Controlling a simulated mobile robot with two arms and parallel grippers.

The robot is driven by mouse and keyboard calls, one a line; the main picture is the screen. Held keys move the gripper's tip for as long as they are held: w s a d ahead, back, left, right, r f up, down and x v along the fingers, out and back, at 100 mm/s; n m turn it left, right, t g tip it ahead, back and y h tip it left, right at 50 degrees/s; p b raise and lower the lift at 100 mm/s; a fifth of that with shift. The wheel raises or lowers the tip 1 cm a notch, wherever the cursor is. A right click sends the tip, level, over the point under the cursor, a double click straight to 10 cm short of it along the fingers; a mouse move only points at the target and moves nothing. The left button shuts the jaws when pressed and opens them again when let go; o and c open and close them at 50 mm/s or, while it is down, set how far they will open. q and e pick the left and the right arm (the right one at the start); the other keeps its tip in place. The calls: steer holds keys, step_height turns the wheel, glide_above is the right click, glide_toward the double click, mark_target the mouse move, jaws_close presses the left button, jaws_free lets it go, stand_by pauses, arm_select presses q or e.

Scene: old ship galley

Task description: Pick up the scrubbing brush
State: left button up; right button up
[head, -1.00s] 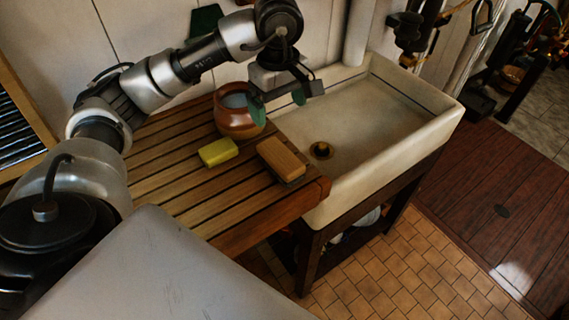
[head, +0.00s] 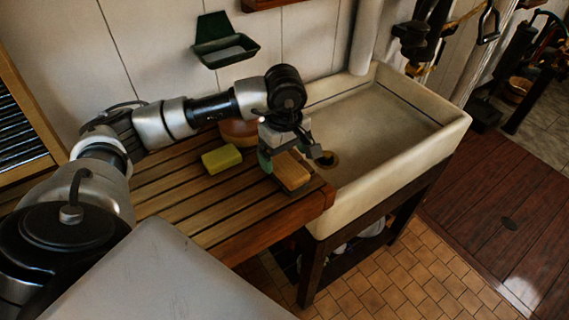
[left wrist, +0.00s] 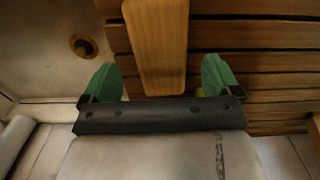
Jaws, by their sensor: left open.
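The scrubbing brush (head: 292,172) has a wooden block back and lies on the slatted wooden drainboard (head: 235,215), beside the sink. My left gripper (head: 291,157) is open, over the far end of the brush in the head view. In the left wrist view the brush's wooden back (left wrist: 160,45) runs between the two green fingertips (left wrist: 160,80), with a gap on either side. Whether the fingers reach down beside the brush is hard to tell. The bristles are hidden. My right gripper is not in view.
A yellow-green sponge (head: 221,159) lies left of the brush. A brown pot (head: 238,131) stands behind, partly hidden by my left arm. The stone sink (head: 385,125) with a drain is to the right. A green wall dish (head: 225,50) hangs behind.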

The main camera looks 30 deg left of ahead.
mark_target(284, 162)
arm_select(q)
step_height(284, 162, down, 2)
steer(key=shift+s+f+p, duration=0.1)
steer(key=shift+p, duration=0.25)
steer(key=shift+f, duration=0.4)
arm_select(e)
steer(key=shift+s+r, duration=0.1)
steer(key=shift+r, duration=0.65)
arm_select(q)
steer(key=shift+c, duration=0.3)
steer(key=c, duration=1)
steer(key=shift+r, duration=0.15)
steer(key=shift+r+b, duration=0.2)
steer(key=shift+b, duration=0.1)
steer(key=r, duration=0.1)
steer(key=r+b, duration=0.2)
steer(key=shift+d+r, duration=0.25)
steer(key=shift+d, duration=0.05)
steer(key=shift+s+d+r+b, duration=0.1)
steer(key=shift+d+r+b, duration=0.4)
steer(key=shift+d+r, duration=1)
steer(key=shift+s+d+r+b, duration=0.1)
steer(key=shift+d+r+b, duration=0.55)
steer(key=shift+d, duration=1.5)
steer(key=shift+d+r+b, duration=0.3)
steer(key=shift+d+r, duration=1)
steer(key=shift+d, duration=0.55)
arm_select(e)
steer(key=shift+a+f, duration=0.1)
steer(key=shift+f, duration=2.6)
